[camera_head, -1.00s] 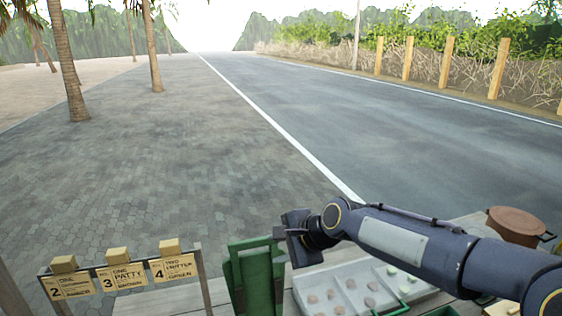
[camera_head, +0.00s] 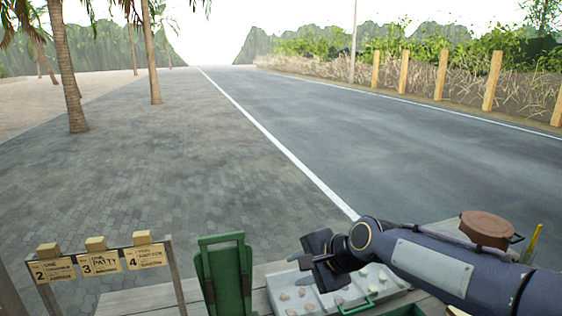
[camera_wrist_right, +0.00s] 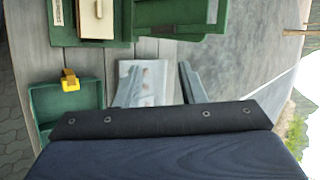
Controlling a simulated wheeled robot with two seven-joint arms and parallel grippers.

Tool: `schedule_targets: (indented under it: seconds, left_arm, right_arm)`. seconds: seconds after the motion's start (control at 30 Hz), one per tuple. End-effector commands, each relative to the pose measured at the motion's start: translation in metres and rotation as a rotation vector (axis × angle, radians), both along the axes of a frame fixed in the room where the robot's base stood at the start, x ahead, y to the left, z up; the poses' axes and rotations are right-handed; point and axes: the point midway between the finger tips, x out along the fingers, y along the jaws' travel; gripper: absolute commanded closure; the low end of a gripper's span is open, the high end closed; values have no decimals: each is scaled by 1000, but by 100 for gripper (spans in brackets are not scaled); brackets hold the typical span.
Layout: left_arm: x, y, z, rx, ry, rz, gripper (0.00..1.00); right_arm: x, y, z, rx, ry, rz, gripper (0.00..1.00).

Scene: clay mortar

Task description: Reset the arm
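My right arm (camera_head: 435,262) comes in from the lower right in the head view. Its gripper (camera_head: 318,262) hangs over the left part of a grey-white tray (camera_head: 268,290), right of a green upright stand (camera_head: 222,275) and apart from it. In the right wrist view the two grey fingers of the right gripper (camera_wrist_right: 158,78) stand apart, with nothing held between them. The same tray (camera_wrist_right: 144,68) shows beyond the fingers. My left gripper is in neither view.
A wooden rack with numbered cards (camera_head: 100,262) stands at the lower left. A round brown-lidded pot (camera_head: 487,228) stands at the right, behind my arm. The wrist view shows a green bin (camera_wrist_right: 70,108) with a yellow item (camera_wrist_right: 70,80). Open paving lies beyond the table.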

Motion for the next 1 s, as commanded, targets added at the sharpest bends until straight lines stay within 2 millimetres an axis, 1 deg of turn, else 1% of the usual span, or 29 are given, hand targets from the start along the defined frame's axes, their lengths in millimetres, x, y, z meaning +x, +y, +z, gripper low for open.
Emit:
schedule_targets:
  seconds: [0.03,0.17,0.27,0.37,0.47,0.5,0.57,0.6,0.7,0.8,0.9,1.0]
  left_arm:
    - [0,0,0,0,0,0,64]
    - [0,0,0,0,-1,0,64]
    - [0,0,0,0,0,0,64]
    - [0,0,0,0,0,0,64]
    - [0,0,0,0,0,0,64]
    - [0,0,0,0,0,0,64]
    - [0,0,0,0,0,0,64]
    - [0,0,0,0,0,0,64]
    - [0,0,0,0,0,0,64]
    - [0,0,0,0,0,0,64]
    - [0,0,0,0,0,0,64]
    - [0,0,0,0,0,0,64]
  right_arm:
    - [-7,-11,3,-16,-14,8,64]
    - [-29,-38,4,-75,-53,54,64]
    - [-52,-62,4,-131,-88,100,64]
    - [-82,-88,2,-198,-128,155,64]
    - [-124,-117,-7,-290,-175,232,64]
    - [-144,-128,-13,-333,-195,270,64]
    - [-176,-143,-24,-400,-225,332,64]
    - [-196,-150,-32,-442,-241,373,64]
    - [-236,-160,-52,-530,-275,466,64]
    - [-263,-164,-69,-591,-296,536,64]
    - [-278,-165,-79,-624,-307,580,64]
    - [-283,-165,-83,-638,-311,598,64]
